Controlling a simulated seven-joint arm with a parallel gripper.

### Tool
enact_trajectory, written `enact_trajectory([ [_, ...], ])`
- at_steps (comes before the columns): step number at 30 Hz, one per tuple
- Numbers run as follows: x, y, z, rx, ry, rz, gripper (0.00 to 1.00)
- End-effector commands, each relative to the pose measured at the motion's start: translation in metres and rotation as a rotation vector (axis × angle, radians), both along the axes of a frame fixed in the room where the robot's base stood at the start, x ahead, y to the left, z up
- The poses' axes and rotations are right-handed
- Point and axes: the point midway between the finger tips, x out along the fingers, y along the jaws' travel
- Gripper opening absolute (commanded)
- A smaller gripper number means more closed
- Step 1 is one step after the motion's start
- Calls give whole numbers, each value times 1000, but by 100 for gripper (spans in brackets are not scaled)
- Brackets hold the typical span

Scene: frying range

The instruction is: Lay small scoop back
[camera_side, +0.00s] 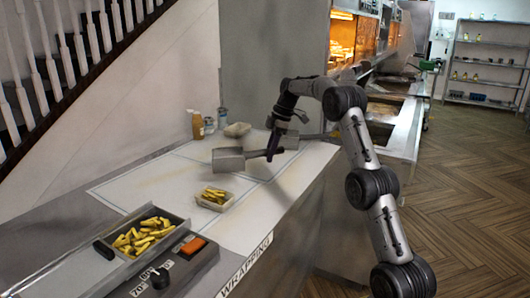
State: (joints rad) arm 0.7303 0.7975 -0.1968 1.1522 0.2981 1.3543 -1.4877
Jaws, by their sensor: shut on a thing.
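The small scoop (229,160) is a grey metal scoop with a flat, open pan. It is held above the white wrapping counter, with its pan pointing left. My gripper (272,148) is shut on the scoop's handle, to the right of the pan. The fingers are small and dark here, so the exact grip on the handle is hard to make out. Whether the pan holds anything cannot be told.
A small tray of chips (214,198) sits on the counter below the scoop. A metal bin of chips (148,236) stands front left, beside a control box with an orange switch (193,246). A sauce bottle (197,125) and a pale block (237,130) stand at the back.

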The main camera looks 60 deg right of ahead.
Motion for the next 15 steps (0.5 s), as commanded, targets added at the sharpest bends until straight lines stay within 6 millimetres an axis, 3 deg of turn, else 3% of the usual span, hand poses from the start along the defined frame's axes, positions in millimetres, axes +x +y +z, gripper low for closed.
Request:
enact_trajectory([
  [4, 6, 14, -14, -1, -1, -263, 0],
  [8, 14, 42, -23, -1, -1, -448, 0],
  [15, 23, 121, -29, -3, -3, -676, 0],
])
